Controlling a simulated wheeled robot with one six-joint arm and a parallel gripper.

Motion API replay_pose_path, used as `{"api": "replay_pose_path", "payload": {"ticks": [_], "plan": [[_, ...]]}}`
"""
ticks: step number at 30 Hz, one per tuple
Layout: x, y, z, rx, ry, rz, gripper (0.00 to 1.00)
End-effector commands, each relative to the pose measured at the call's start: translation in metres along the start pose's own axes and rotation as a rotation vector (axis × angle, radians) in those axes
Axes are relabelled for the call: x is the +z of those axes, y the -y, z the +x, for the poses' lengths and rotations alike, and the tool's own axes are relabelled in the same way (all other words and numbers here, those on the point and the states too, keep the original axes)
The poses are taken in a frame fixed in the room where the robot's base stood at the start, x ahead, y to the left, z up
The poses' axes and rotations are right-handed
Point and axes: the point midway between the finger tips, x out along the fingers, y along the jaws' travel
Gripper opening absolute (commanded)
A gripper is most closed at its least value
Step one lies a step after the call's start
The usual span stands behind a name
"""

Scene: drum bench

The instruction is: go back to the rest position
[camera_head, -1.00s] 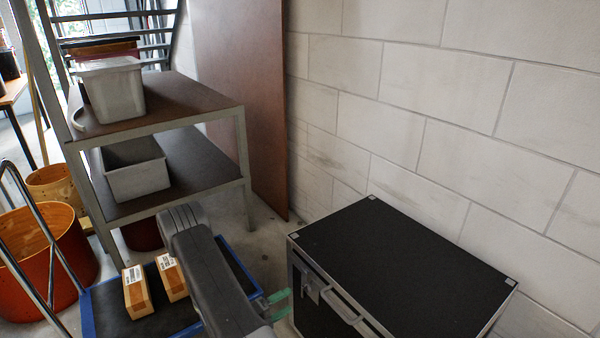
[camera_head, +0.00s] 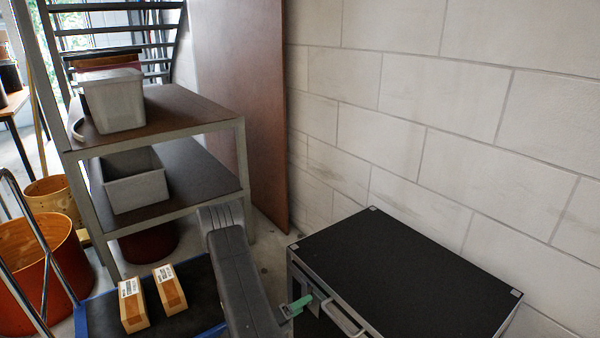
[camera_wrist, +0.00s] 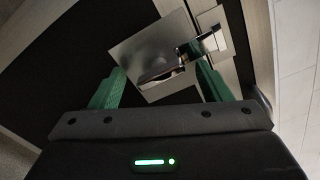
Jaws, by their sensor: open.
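My gripper (camera_head: 297,306) shows at the bottom of the head view, at the left edge of the black case (camera_head: 405,275), close to its front latch. In the wrist view its two green fingers (camera_wrist: 158,88) are spread apart with nothing held between them. A metal latch plate (camera_wrist: 160,50) of the case lies just beyond the fingertips; I cannot tell whether they touch it. My arm hides part of the cart and the floor in the head view.
A blue-edged cart (camera_head: 200,318) carries two small boxes (camera_head: 133,305) (camera_head: 170,288). A two-level shelf (camera_head: 200,110) holds grey bins (camera_head: 115,100) (camera_head: 134,180). Orange drum shells (camera_head: 38,265) stand at the left. A block wall (camera_head: 440,100) rises behind the case.

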Motion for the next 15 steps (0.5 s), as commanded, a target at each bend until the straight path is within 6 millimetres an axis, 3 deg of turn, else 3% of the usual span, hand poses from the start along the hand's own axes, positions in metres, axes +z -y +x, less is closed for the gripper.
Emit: {"api": "replay_pose_path", "payload": {"ticks": [15], "plan": [[-0.0008, -0.0016, -0.0001, 0.0, 0.0, 0.421, 0.71]]}}
